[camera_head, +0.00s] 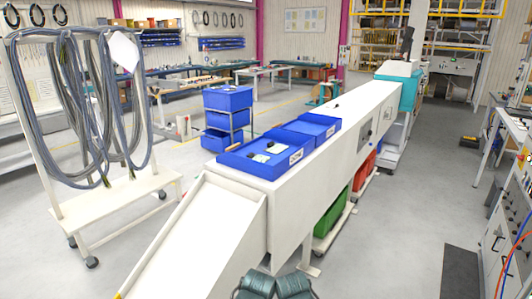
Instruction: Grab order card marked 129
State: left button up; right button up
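No number 129 can be read in the head view. A blank-looking white card (124,52) hangs at the upper right of the cable rack. Two blue trays, a near one (240,166) and a far one (312,123), stand on the long white bench (310,182). Small white pieces (259,158) and dark items lie in the near tray. White labels are on the front of the near tray (296,157) and the far tray (330,132); their print is too small to read.
A wheeled rack with looped grey cables (88,110) stands left of the bench. Stacked blue bins (228,98) are behind it. Green (331,215) and red (364,170) bins sit under the bench.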

aim_at(264, 158)
jog(key=i+l, duration=0.35)
jog(key=i+l+u, duration=0.1)
jog(key=i+l, duration=0.2)
jog(key=l, duration=0.2)
jog(key=i+l, duration=0.65)
jog(key=l, duration=0.25)
jog(key=i+j+u, duration=0.05)
